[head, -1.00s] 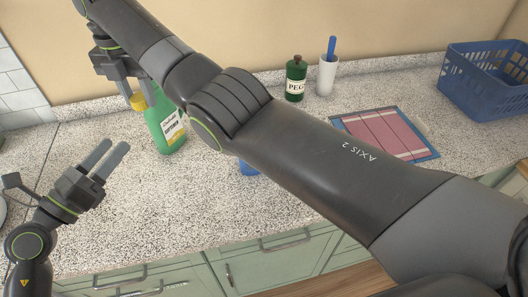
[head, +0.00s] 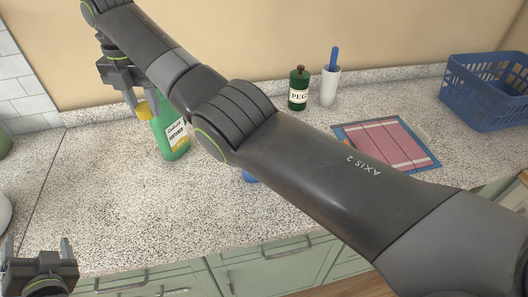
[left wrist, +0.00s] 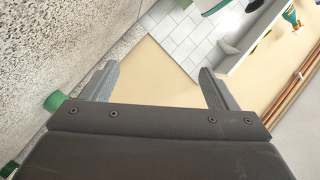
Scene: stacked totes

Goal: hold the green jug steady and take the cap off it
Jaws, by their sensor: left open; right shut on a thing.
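The green jug (head: 174,140) with a white and yellow label stands upright on the counter at the left of the head view, partly hidden behind my right arm. Its yellow cap (head: 143,108) is at the jug's upper left. My right gripper (head: 132,100) comes down from above and is shut on the cap. I cannot tell whether the cap is seated or loose. My left gripper (head: 38,243) is open and empty at the lower left, well apart from the jug. Its two fingers also show in the left wrist view (left wrist: 156,78), with nothing between them.
A dark green PEG bottle (head: 299,90), a white cup (head: 330,86) with a blue item, a pink and blue mat (head: 385,145) and a blue basket (head: 490,90) stand to the right. A blue object (head: 249,176) is mostly behind my right arm. The front left counter is clear.

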